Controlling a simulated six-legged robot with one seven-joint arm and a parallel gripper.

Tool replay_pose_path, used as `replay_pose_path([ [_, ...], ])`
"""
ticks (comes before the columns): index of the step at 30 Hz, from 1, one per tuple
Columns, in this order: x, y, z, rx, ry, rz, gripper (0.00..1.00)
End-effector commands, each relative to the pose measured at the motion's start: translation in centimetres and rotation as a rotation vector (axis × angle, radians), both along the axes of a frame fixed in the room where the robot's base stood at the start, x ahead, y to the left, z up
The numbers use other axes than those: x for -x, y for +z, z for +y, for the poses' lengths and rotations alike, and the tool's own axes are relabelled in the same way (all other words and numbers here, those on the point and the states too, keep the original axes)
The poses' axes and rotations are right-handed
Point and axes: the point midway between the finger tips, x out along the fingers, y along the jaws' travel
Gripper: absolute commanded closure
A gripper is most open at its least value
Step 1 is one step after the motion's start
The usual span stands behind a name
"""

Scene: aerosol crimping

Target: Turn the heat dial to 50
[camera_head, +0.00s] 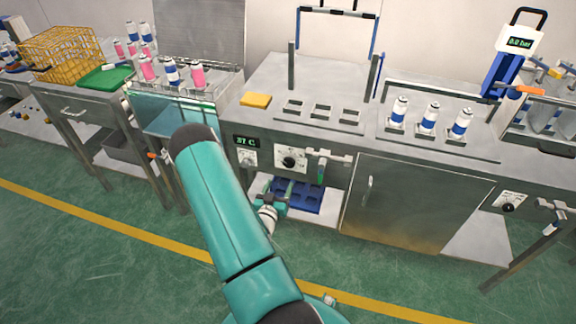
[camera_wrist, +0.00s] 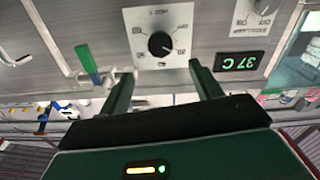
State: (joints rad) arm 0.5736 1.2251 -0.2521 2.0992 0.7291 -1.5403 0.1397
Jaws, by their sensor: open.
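The heat dial (camera_head: 290,158) is a round black knob on a white scale plate on the bench's front panel. In the wrist view, which is upside down, the dial (camera_wrist: 160,44) shows at the upper middle with a pale pointer mark. The scale numbers are too small to read surely. The temperature display (camera_head: 246,141) reads 37 C in green; it also shows in the wrist view (camera_wrist: 239,61). My gripper (camera_wrist: 162,72) is open and empty, facing the panel, with its fingers either side of the dial in the picture. No contact with the knob is visible.
An on/off switch plate (camera_head: 247,158) lies left of the dial, below the display. A green-handled valve (camera_head: 321,166) sticks out close to the dial's right. A blue tray (camera_head: 306,197) lies on the shelf below. White-and-blue cans (camera_head: 429,118) stand on the bench top.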

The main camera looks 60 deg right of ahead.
Motion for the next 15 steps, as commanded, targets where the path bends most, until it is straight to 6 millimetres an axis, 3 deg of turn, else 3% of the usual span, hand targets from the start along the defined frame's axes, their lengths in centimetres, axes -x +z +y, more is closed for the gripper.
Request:
replay_pose_path([
  [15,-1.5,0.1,-9.7,0.000,-0.002,-0.002,0.36],
])
